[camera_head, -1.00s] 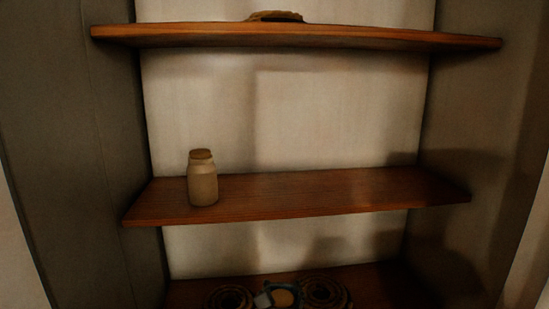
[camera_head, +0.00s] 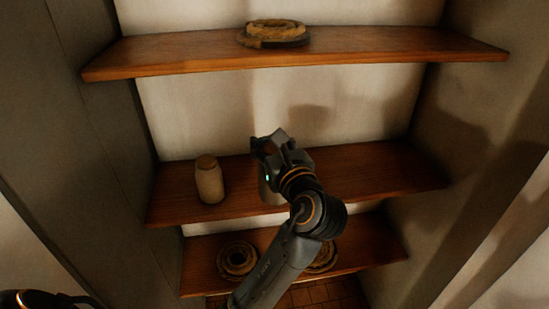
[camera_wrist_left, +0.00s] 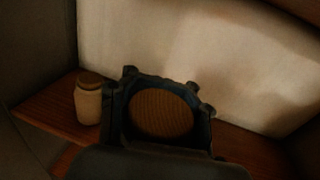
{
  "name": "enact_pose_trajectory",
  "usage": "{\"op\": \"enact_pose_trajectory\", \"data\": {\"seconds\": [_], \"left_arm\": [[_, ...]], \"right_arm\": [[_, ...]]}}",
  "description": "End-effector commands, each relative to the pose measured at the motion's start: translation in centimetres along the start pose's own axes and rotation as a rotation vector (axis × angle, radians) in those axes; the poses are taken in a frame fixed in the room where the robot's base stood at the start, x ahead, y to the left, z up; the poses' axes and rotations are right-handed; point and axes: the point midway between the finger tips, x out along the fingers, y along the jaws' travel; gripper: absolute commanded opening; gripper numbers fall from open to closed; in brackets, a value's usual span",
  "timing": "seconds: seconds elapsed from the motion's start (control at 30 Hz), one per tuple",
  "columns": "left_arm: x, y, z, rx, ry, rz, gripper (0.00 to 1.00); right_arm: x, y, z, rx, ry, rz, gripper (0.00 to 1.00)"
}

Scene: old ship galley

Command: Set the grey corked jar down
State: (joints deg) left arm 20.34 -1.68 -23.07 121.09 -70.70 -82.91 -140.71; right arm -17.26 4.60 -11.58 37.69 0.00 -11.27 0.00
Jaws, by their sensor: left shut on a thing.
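My left gripper (camera_head: 270,147) is in front of the middle shelf (camera_head: 360,172), right of its centre-left. It is shut on the grey corked jar (camera_head: 268,192), mostly hidden by the gripper in the head view. In the left wrist view the jar's round brown cork (camera_wrist_left: 163,110) shows between the fingers (camera_wrist_left: 160,88). The jar looks upright over the middle shelf; I cannot tell whether its base touches the wood. My right gripper is not in view.
A pale jar with a cork lid (camera_head: 209,182) stands on the middle shelf to the left, also in the wrist view (camera_wrist_left: 89,100). Rope coils lie on the top shelf (camera_head: 272,32) and bottom shelf (camera_head: 237,259). The middle shelf's right part is clear.

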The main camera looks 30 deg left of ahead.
Motion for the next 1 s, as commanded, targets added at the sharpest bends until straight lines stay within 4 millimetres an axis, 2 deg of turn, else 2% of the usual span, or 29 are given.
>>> {"op": "enact_pose_trajectory", "data": {"seconds": [0.03, 0.1, 0.27, 0.6, 0.8, 1.0], "left_arm": [[-0.1, 0.0, 1.1, -0.002, -0.002, 0.004, 0.0], [-0.1, 0.0, 1.4, -0.001, -0.002, 0.009, 0.0], [1.3, -0.4, 1.1, 0.003, -0.003, 0.015, 0.0], [8.8, -2.8, -2.1, 0.004, -0.004, 0.015, 0.0], [11.5, -3.7, -5.8, 0.003, -0.002, 0.014, 0.0], [12.8, -4.2, -7.5, -0.002, -0.004, 0.013, 0.0]], "right_arm": [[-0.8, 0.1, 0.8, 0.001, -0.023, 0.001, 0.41], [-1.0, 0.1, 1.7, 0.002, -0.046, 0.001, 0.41], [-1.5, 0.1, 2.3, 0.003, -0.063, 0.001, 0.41], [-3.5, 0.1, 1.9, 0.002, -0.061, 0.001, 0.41], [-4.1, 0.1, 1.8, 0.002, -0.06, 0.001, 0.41], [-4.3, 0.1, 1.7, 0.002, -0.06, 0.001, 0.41]]}}
